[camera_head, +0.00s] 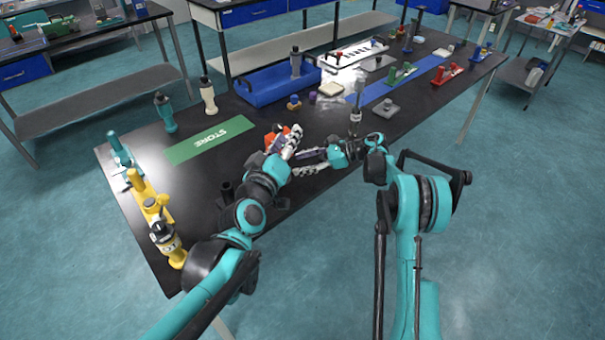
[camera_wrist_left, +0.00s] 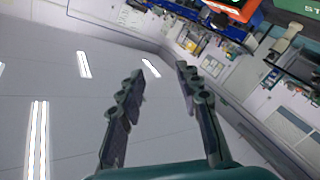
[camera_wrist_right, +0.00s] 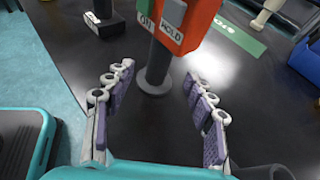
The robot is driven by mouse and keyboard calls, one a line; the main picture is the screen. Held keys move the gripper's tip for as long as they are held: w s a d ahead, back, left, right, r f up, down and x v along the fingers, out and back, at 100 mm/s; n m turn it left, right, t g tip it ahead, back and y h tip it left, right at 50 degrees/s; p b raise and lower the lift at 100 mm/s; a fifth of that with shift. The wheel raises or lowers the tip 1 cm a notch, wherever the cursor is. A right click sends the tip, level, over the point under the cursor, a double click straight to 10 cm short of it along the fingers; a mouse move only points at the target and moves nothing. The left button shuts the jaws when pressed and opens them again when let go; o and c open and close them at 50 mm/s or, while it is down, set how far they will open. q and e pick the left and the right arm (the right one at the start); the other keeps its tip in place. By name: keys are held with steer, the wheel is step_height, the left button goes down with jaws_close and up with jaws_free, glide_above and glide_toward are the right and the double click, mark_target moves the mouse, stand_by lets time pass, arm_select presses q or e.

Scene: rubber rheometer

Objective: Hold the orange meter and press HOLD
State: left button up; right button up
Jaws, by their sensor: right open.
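The orange meter (camera_head: 270,138) stands on the table near the green STORE mat, partly hidden by my left gripper. In the right wrist view the meter (camera_wrist_right: 206,22) sits on a dark post with a round base, and ON and HOLD labels show beside a grey part. My right gripper (camera_wrist_right: 160,78) is open and empty, with the post beyond and between its fingertips. My left gripper (camera_wrist_left: 160,70) is open and empty, tilted so its camera faces walls and ceiling. The meter (camera_wrist_left: 236,8) shows at the top edge there, cut off. Contact with the left gripper cannot be told.
The green STORE mat (camera_head: 210,139) lies left of the meter. A blue bin (camera_head: 262,88) is behind. A teal bottle (camera_head: 165,112) and a cream bottle (camera_head: 208,95) stand at the back left. A yellow stand (camera_head: 150,205) is at the left edge. A metal post device (camera_head: 355,115) stands right.

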arm_select(q)
steer(key=w+d+f+n+t+y, duration=0.35)
steer(key=w+n, duration=0.25)
steer(key=n, duration=0.2)
arm_select(e)
steer(key=shift+a+f, duration=0.15)
steer(key=shift+a, duration=0.15)
steer(key=x, duration=0.7)
steer(key=shift+w, duration=0.1)
arm_select(q)
step_height(320, 180, down, 14)
steer(key=s+n+g+y, duration=0.1)
steer(key=n+g+y, duration=0.2)
steer(key=n+y, duration=0.4)
steer(key=shift+d, duration=0.4)
steer(key=shift+r, duration=0.1)
arm_select(e)
jaws_close()
arm_select(q)
jaws_close()
